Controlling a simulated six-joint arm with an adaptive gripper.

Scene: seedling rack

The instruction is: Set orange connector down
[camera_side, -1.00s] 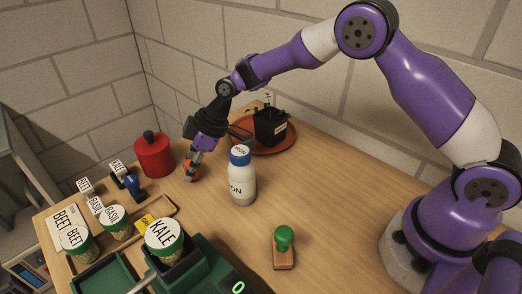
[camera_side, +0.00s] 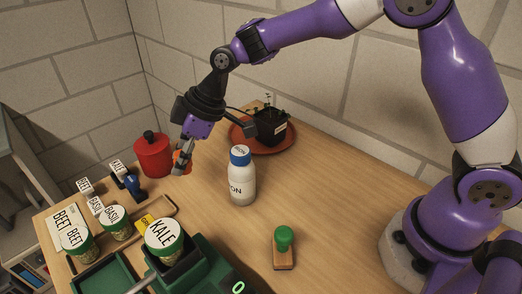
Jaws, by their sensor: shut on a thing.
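My gripper (camera_side: 179,168) points down over the wooden table, just right of the red canister. It is shut on the orange connector (camera_side: 186,157), of which only small orange parts show beside the fingers. The fingers hide the rest of it. I cannot tell whether the connector touches the table.
The red canister (camera_side: 153,160) stands close on the left. A white bottle with a blue cap (camera_side: 241,182) stands to the right, and a potted seedling (camera_side: 270,128) sits on a red-brown saucer (camera_side: 292,144) behind. Labelled jars and a green stamp (camera_side: 284,240) are nearer. Bare table (camera_side: 205,190) lies between canister and bottle.

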